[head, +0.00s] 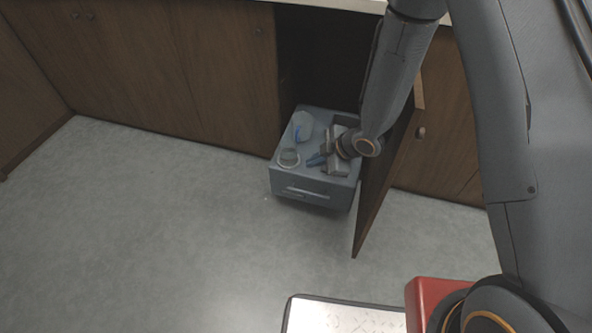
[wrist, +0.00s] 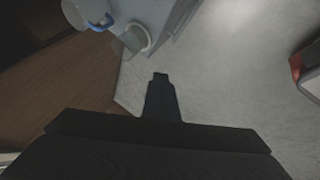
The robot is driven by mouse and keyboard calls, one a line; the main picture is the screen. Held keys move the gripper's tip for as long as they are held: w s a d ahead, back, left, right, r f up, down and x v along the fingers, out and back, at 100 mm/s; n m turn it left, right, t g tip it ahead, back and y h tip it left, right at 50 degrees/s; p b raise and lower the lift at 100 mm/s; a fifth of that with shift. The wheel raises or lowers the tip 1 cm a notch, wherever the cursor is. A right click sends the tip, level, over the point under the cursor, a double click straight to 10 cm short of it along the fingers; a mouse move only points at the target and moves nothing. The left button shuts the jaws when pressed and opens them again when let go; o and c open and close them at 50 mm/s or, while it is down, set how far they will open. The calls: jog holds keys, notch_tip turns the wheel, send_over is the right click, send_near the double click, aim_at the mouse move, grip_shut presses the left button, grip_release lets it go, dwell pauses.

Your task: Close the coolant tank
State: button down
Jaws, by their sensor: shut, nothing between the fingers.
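The coolant tank (head: 318,192), a blue-grey box with a front handle, stands at the mouth of the open cabinet. A round pale-rimmed fitting (head: 289,158) is on its top at the front left; it also shows in the wrist view (wrist: 136,40). I cannot tell whether it is a lid or an opening. A translucent container with a blue part (head: 302,126) stands behind it. My gripper (head: 314,160) is shut and empty above the tank top, to the right of the fitting. In the wrist view my closed fingers (wrist: 160,78) are apart from the fitting.
Closed wooden cabinets (head: 180,70) run to the left. A red object (wrist: 312,65) is at the right edge of the wrist view.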

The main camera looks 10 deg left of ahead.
notch_tip(320, 180, down, 7)
jog(key=w+b, duration=0.2)
jog(key=b, duration=0.7)
send_near(290, 171)
jog(key=f, duration=0.1)
jog(key=s+f, duration=0.1)
jog(key=s+a+f, duration=0.1)
jog(key=f, duration=0.1)
jog(key=shift+s+f, duration=0.1)
jog(key=w, duration=0.1)
jog(key=w+a+b, duration=0.1)
jog(key=w, duration=0.1)
jog(key=shift+a, duration=0.1)
jog(key=shift+w+a, duration=0.2)
jog(key=shift+w, duration=0.2)
